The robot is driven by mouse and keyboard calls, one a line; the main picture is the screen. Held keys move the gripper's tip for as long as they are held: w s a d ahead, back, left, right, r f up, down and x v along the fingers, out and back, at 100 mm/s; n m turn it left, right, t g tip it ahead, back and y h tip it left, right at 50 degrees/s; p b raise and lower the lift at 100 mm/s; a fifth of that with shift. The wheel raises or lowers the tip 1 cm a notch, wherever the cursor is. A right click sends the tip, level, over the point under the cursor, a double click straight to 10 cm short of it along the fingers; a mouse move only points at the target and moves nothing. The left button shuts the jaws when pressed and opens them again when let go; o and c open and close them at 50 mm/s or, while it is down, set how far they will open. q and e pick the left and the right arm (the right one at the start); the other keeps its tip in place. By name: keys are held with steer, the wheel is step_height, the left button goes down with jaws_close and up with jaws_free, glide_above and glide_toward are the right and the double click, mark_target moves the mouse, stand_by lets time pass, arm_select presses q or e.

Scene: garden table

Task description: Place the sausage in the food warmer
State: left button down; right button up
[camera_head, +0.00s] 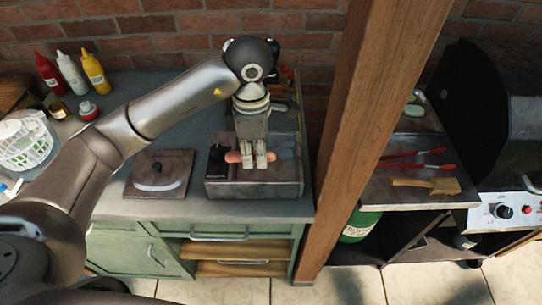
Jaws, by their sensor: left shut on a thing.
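The sausage (234,157) is pinkish and lies level, its ends showing on both sides of my left gripper's fingers. My left gripper (253,160) points straight down and is shut on the sausage. It is over the food warmer (254,190), a grey metal box with an open top on the counter. I cannot tell whether the sausage touches the warmer's inside. A flat dark lid (158,173) with a pale handle lies on the counter to the left of the warmer. My right gripper is not in view.
Red, white and yellow bottles (95,73) stand at the back left. A white basket (24,140) is at the far left. A wooden post (362,120) rises just right of the warmer. A grill with tongs (415,165) on its side shelf is beyond it.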

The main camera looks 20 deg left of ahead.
arm_select(q)
steer(key=p, duration=0.2)
glide_above(270, 167)
steer(key=s, duration=0.1)
step_height(270, 167, down, 5)
steer(key=shift+s+a+r, duration=0.1)
steer(key=shift+s, duration=0.05)
steer(key=shift+w+f, duration=0.55)
steer(key=shift+f, duration=0.25)
steer(key=shift+d+f+p, duration=0.2)
steer(key=shift+f+p, duration=0.8)
steer(key=shift+f, duration=0.55)
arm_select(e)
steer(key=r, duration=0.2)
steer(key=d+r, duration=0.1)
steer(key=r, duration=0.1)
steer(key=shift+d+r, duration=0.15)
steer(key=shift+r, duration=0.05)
arm_select(q)
steer(key=shift+f, duration=0.25)
steer(key=c, duration=1.2)
jaws_free()
steer(key=shift+r, duration=0.1)
steer(key=shift+c, duration=0.2)
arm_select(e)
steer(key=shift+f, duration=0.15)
